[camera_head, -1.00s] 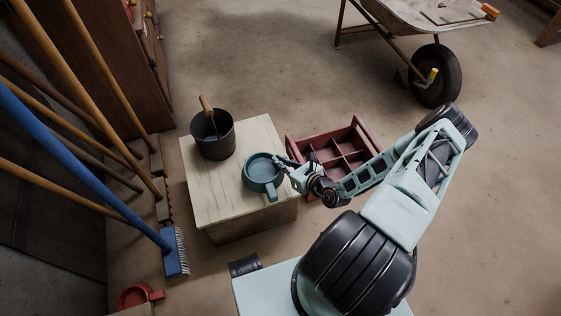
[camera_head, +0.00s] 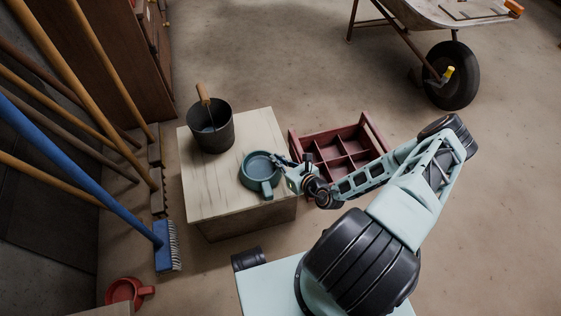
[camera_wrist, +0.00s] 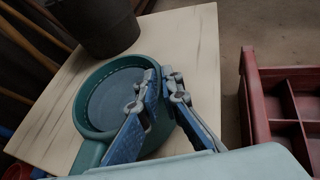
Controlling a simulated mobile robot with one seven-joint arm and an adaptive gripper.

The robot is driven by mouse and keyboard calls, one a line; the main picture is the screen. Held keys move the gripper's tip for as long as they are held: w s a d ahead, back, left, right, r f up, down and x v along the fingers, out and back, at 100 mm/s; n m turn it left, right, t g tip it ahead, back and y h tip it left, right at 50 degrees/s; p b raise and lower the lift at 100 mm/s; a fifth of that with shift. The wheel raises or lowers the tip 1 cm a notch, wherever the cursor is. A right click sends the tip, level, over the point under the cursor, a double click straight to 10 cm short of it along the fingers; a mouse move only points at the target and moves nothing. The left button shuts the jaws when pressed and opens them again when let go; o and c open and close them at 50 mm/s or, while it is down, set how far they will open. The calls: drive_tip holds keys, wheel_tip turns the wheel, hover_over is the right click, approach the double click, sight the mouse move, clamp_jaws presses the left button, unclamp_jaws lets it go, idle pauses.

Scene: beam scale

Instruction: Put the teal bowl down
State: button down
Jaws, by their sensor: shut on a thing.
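The teal bowl (camera_head: 261,167), round with a stubby handle, is over the right part of a pale wooden box top (camera_head: 207,188). My gripper (camera_head: 284,162) comes in from the right and is shut on the bowl's rim. In the wrist view the bowl (camera_wrist: 92,113) looks level, and the fingers (camera_wrist: 162,84) meet at its right side, hiding part of the rim. I cannot tell whether the bowl's underside touches the box top.
A dark metal bucket (camera_head: 211,130) with a wooden grip stands on the box behind the bowl. A red divided crate (camera_head: 365,127) is on the floor to the right. Brooms lean at the left, and a red pan (camera_head: 124,291) is at lower left. The box's front left is clear.

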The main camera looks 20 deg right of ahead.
drive_tip(key=shift+f, duration=0.15)
drive_tip(key=shift+f, duration=0.15)
drive_tip(key=c, duration=2.1)
unclamp_jaws()
